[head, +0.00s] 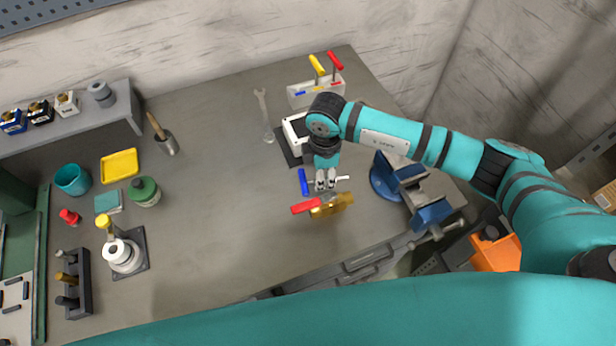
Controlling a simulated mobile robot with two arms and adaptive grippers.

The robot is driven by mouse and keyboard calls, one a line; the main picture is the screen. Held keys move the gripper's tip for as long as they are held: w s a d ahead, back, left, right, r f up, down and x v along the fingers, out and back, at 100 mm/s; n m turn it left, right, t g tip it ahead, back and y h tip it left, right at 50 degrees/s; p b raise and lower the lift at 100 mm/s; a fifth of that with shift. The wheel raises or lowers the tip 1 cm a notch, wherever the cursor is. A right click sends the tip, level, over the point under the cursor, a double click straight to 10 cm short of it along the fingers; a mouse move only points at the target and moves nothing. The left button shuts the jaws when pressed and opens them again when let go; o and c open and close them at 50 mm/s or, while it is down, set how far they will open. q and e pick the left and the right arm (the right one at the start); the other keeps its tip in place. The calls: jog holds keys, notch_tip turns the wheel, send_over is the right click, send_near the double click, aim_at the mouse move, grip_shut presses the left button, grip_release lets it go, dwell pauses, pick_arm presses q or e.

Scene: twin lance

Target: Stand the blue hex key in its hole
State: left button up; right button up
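The blue hex key (304,182) lies on the bench, its blue T-handle just left of my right gripper. A thin pale rod, apparently its shaft, shows right of the fingers; its middle is hidden behind them. My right gripper (325,183) points down over that shaft, with a small gap between its fingertips; I cannot tell its exact height or whether it touches the key. The pale holder block (301,94) stands farther back, with a yellow-handled key (317,65) and a red-handled key (335,61) upright in it and a blue mark at its left front. My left gripper is not in view.
A red-handled brass-coloured tool (330,206) lies close in front of my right gripper. A blue vise (410,188) stands to the right. A white boxed device (295,130) sits behind the gripper, and a wrench (264,115) lies left of it. The bench's middle is clear.

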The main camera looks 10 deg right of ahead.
jog(key=shift+f, duration=0.15)
jog(key=c, duration=0.7)
grip_shut()
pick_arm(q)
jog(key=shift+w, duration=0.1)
